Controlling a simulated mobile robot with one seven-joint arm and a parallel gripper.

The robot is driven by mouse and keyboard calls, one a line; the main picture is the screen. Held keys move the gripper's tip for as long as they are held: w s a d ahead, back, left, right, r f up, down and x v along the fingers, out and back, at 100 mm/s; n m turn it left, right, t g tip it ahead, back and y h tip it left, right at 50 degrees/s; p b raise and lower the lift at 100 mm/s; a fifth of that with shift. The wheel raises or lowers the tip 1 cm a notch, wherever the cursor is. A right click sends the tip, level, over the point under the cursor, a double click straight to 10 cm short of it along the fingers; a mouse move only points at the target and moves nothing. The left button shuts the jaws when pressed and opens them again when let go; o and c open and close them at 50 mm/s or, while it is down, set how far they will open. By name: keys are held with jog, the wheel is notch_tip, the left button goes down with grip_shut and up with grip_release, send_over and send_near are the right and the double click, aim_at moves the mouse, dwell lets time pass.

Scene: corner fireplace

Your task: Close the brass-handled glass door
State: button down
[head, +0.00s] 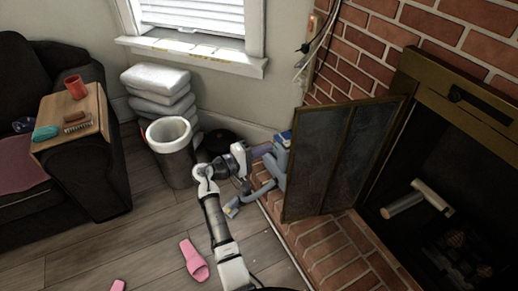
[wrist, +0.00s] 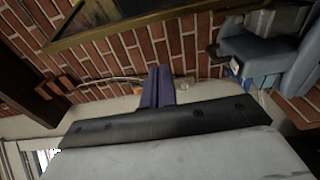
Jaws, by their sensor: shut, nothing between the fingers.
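The brass-framed glass door (head: 338,155) stands open in the head view, swung out from the left side of the fireplace opening. It has dark panes, and I cannot make out its handle. In the wrist view, part of its brass frame (wrist: 135,22) crosses the top. My gripper (head: 264,149) is to the left of the door's outer edge, apart from it as far as I can tell. Its fingers (wrist: 158,88) are shut together and hold nothing. The fireplace opening (head: 440,190) is uncovered at the right.
A blue-grey vacuum-like object (head: 281,160) stands on the brick hearth (head: 335,245) between my gripper and the door; it also shows in the wrist view (wrist: 262,48). A bin (head: 172,155) and stacked cushions (head: 160,92) are left. A pink slipper (head: 194,260) lies on the floor.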

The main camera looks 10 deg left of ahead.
jog(key=d+p, duration=0.3)
jog(key=d, duration=0.3)
jog(key=shift+w+d, duration=0.2)
jog(key=shift+w, duration=0.1)
